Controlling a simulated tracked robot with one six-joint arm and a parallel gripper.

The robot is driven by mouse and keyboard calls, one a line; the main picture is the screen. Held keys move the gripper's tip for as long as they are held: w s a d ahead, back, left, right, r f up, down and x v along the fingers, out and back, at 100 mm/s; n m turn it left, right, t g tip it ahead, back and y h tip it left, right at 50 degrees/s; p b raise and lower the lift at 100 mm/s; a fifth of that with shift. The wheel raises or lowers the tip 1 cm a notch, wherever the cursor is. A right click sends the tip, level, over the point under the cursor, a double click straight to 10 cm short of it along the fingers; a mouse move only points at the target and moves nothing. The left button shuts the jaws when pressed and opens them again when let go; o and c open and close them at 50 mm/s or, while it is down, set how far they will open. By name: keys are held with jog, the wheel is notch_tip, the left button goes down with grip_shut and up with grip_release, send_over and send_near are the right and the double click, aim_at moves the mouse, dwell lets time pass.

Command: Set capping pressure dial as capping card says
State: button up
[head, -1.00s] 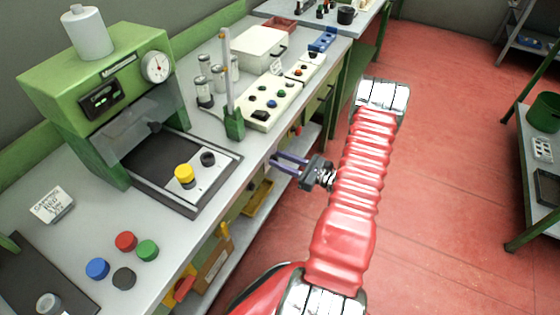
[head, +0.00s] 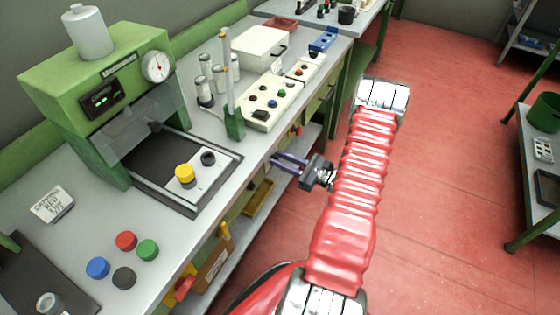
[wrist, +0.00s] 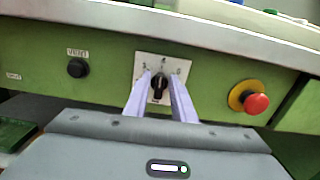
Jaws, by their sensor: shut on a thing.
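The dial (wrist: 158,86) is a black knob on a white plate with small marks, set in the green front panel of the bench. My gripper (wrist: 160,78) has its two pale fingers on either side of the knob, shut on it. In the head view my gripper (head: 275,160) reaches the bench's front edge, and the dial is hidden there. The knob's pointer and the plate's numbers are too small to read surely. A white card (head: 51,203) with handwriting, probably the capping card, stands at the left of the bench; its text is not clearly legible.
A black knob marked VENT (wrist: 78,68) is left of the dial, and a red emergency button (wrist: 255,103) on yellow is right. The green machine (head: 100,75) with a gauge (head: 157,66) stands on the bench. Red floor (head: 450,140) is clear at right.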

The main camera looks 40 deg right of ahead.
jog(key=shift+a, duration=0.15)
jog(key=n, duration=0.9)
jog(key=shift+s+a+f, duration=0.2)
jog(key=shift+a+f, duration=0.1)
jog(key=shift+a, duration=0.05)
jog(key=shift+n, duration=0.3)
jog(key=o, duration=0.7)
jog(key=shift+o, duration=0.2)
jog(key=shift+s+d, duration=0.1)
jog(key=shift+d, duration=0.05)
